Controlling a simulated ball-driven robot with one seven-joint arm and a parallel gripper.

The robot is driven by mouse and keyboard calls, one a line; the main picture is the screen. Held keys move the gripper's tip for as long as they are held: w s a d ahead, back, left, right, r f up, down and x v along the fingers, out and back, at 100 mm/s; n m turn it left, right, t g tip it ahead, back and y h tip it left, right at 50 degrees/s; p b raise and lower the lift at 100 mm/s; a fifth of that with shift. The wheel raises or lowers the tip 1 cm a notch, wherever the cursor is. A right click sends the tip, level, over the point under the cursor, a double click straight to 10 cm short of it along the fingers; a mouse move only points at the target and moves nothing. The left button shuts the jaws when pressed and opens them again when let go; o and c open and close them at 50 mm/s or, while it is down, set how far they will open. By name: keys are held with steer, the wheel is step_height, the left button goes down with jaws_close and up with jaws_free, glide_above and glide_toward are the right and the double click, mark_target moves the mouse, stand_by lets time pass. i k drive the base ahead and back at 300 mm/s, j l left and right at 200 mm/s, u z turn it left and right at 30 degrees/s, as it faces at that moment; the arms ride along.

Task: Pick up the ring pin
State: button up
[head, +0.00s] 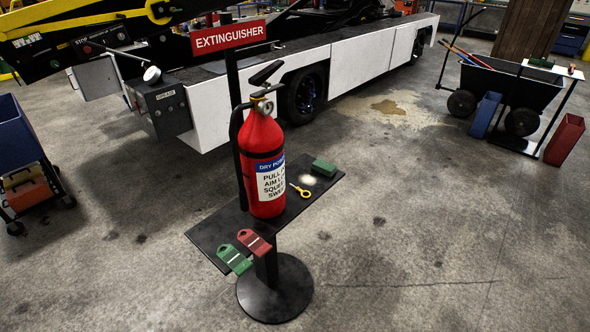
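The ring pin (301,191) looks like a small yellow pin with a ring at one end. It lies on the dark shelf (215,228) of the extinguisher stand, just right of the red fire extinguisher (262,140). The extinguisher stands upright on the shelf, with its label facing the camera. A green block (324,168) lies behind the pin to the right, and a pale spot is on the shelf between them. My gripper is not in view.
A red tag (254,241) and a green tag (234,259) hang at the shelf's front left. A red EXTINGUISHER sign (228,37) rises behind. The belt loader (330,85) stands behind. Carts stand left and right. Floor right and front of the stand is clear.

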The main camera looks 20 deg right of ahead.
mark_target(297, 189)
steer(key=i+l+u, duration=0.2)
steer(key=i+l, duration=0.65)
steer(key=i+l+u, duration=0.2)
steer(key=i+l, duration=0.8)
